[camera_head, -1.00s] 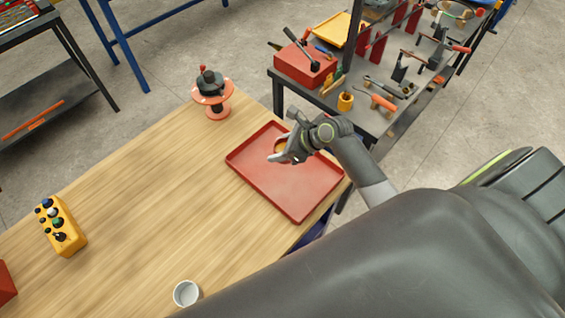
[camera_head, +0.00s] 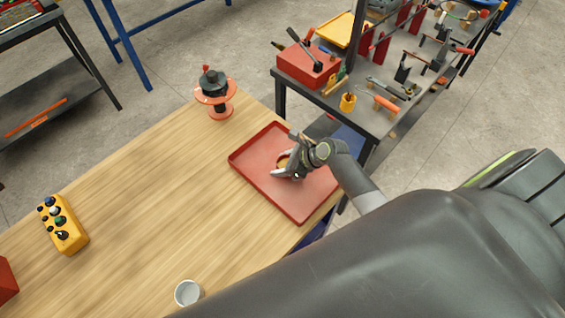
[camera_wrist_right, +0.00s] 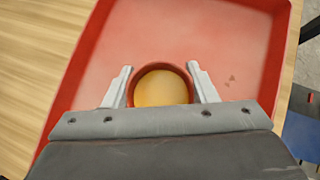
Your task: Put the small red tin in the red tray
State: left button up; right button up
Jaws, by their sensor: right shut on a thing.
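The small red tin (camera_wrist_right: 161,86) is round, with a red rim and a yellowish inside or top. It sits between the two fingers of my right gripper (camera_wrist_right: 161,84) in the right wrist view. In the head view the tin (camera_head: 283,161) is partly hidden by the right gripper (camera_head: 282,168). The right gripper is shut on the tin. Both are over the red tray (camera_head: 258,178), which lies on the wooden table; its floor and rim also show in the right wrist view (camera_wrist_right: 225,45). I cannot tell whether the tin touches the tray floor. My left gripper is not in view.
A black and orange spool (camera_head: 215,92) stands behind the tray. A yellow button box (camera_head: 62,226) is at the left, and a white cup (camera_head: 187,293) is near the front edge. A dark tool bench (camera_head: 350,110) stands beyond. The table's middle is clear.

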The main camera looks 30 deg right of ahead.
jog(key=shift+f, duration=0.2)
jog(key=o, duration=1.1)
jog(key=shift+c, duration=0.2)
jog(key=shift+r, duration=0.2)
jog(key=shift+d+r, duration=0.1)
jog(key=shift+r, duration=0.05)
jog(key=v, duration=1.1)
jog(key=shift+s+r+b, duration=0.25)
jog(key=shift+s+b, duration=0.05)
jog(key=shift+d, duration=0.1)
